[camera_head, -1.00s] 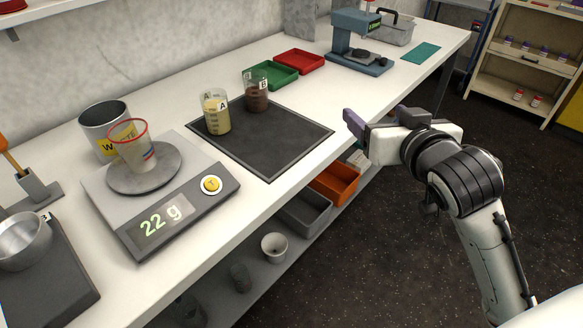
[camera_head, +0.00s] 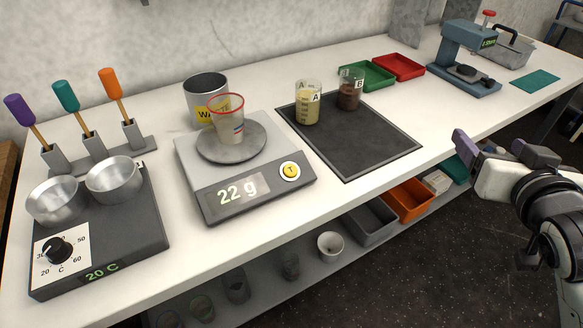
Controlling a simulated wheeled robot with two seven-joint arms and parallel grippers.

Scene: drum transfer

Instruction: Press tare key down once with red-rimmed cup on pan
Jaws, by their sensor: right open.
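The scale (camera_head: 203,187) stands on the white bench and its display (camera_head: 238,192) reads 22 g. The clear red-rimmed cup (camera_head: 226,117) stands upright on the scale's round pan (camera_head: 215,150). The round yellow tare key (camera_head: 290,170), marked T, is at the right of the scale's front panel, with nothing touching it. My right gripper (camera_head: 478,148) is open and empty at the right, beyond the bench's front edge, well away from the key. My left gripper is not in view.
A grey waste bin (camera_head: 200,90) stands behind the scale. Beakers A (camera_head: 306,108) and B (camera_head: 349,95) stand on a dark mat (camera_head: 350,150). A heater (camera_head: 140,240) with two metal bowls is at the left. Green (camera_head: 365,80) and red (camera_head: 398,68) trays lie behind.

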